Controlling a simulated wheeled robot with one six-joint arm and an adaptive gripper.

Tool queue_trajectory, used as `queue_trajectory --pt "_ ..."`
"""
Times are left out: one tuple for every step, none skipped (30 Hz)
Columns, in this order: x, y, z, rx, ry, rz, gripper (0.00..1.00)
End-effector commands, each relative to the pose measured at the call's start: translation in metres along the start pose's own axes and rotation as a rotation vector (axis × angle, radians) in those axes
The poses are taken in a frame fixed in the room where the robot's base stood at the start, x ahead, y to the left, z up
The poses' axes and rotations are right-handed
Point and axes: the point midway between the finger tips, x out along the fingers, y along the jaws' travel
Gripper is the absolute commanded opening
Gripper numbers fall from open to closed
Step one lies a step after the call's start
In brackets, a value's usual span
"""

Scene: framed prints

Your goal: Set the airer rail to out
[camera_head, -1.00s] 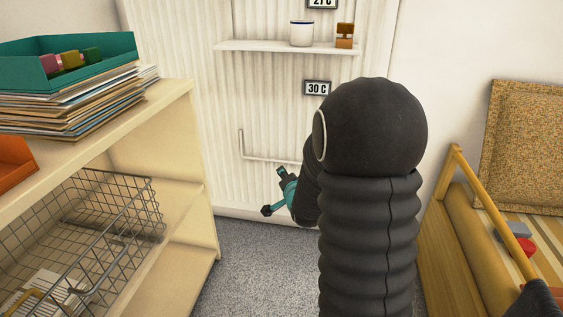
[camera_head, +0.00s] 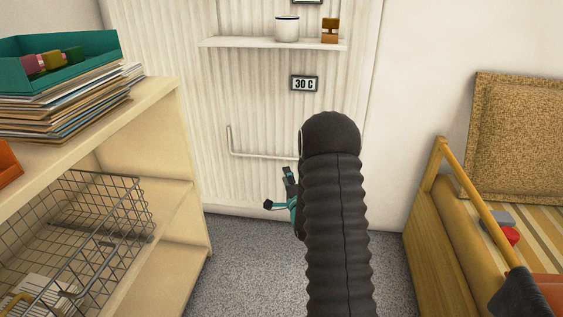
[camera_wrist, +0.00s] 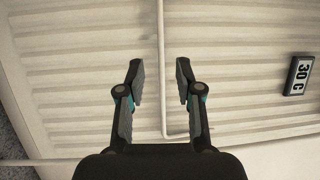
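The airer rail (camera_head: 262,156) is a thin white bar low on the white ribbed panel, with a bent end at its left. Its right part is hidden behind my arm. In the wrist view the rail (camera_wrist: 162,55) runs upright in the picture between my two fingers and bends near the palm. My gripper (camera_head: 278,189) is open, in front of the panel and just below the rail in the head view. In the wrist view its fingers (camera_wrist: 159,74) are apart with nothing held. I cannot tell how deep the rail lies between them.
Above the rail are a "30 C" sign (camera_head: 304,83) and a small shelf (camera_head: 245,42) with a white cup (camera_head: 287,29) and a brown block. A cream shelf unit (camera_head: 165,100) stands left, a wooden bench (camera_head: 430,235) right. Grey carpet (camera_head: 240,260) lies between.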

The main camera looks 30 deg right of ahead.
Motion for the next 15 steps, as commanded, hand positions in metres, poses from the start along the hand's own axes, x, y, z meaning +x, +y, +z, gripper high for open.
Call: queue_trajectory --pt "0.010 -0.001 0.001 0.000 -0.001 -0.003 0.35" --pt "0.016 -0.001 0.000 0.000 0.000 -0.003 0.35" --pt "0.023 -0.001 0.001 0.000 0.000 -0.003 0.35" --pt "0.029 -0.001 0.001 0.000 -0.001 -0.002 0.35" --pt "0.035 -0.001 0.001 0.000 -0.001 -0.002 0.35" --pt "0.042 -0.001 0.001 0.000 -0.001 -0.002 0.35" --pt "0.047 -0.001 0.001 0.000 -0.001 -0.002 0.35" --pt "0.052 -0.001 0.001 0.000 -0.001 -0.002 0.35" --pt "0.058 -0.001 0.001 0.000 0.000 -0.002 0.35" --pt "0.063 -0.001 0.001 0.000 0.000 -0.001 0.35" --pt "0.067 -0.001 0.000 0.000 0.000 -0.002 0.35" --pt "0.071 0.000 0.000 0.000 0.000 -0.001 0.35" --pt "0.075 -0.001 0.000 -0.001 0.000 -0.001 0.35" --pt "0.078 -0.001 0.000 -0.001 0.000 -0.002 0.35" --pt "0.081 -0.001 0.000 -0.001 0.000 -0.001 0.35"
